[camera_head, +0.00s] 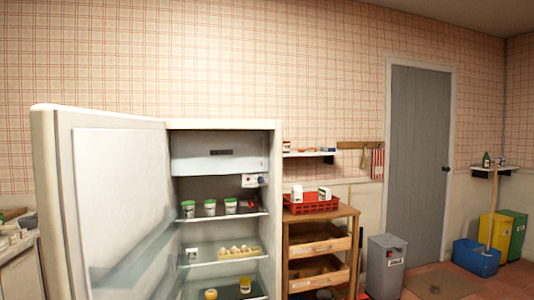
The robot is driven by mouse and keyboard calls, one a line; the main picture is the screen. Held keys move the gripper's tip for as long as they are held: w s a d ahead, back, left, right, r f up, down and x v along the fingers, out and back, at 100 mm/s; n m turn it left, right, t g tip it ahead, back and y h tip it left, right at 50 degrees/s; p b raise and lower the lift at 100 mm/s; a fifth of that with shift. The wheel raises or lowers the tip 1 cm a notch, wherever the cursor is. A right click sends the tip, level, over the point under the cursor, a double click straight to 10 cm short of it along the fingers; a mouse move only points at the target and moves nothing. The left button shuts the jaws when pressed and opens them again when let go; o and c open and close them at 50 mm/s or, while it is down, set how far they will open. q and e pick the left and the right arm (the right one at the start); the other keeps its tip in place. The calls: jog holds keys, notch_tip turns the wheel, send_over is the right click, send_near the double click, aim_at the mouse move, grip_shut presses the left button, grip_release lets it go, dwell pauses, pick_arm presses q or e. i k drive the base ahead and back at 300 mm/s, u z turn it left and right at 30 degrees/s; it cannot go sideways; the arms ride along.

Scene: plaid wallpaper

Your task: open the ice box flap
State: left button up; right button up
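A white refrigerator (276,215) stands left of centre. Its door (120,200) is swung open to the left. At the top of its inside is the ice box flap (220,165), a pale panel with a dark strip near its top middle. The flap looks shut, standing upright across the compartment, so what is behind it is hidden. Neither of my grippers shows in the head view.
Shelves below hold several green-lidded jars (210,207), an egg tray (238,253) and yellow-lidded jars (245,285). A wooden cart (322,228) with a red basket (311,205) stands close at the right. A grey bin (386,266) is farther right.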

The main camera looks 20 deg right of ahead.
aim_at(192, 152)
jog(key=z, duration=0.6)
jog(key=i, duration=0.85)
jog(key=z, duration=0.6)
jog(key=i, duration=1.1)
jog(key=u, duration=0.25)
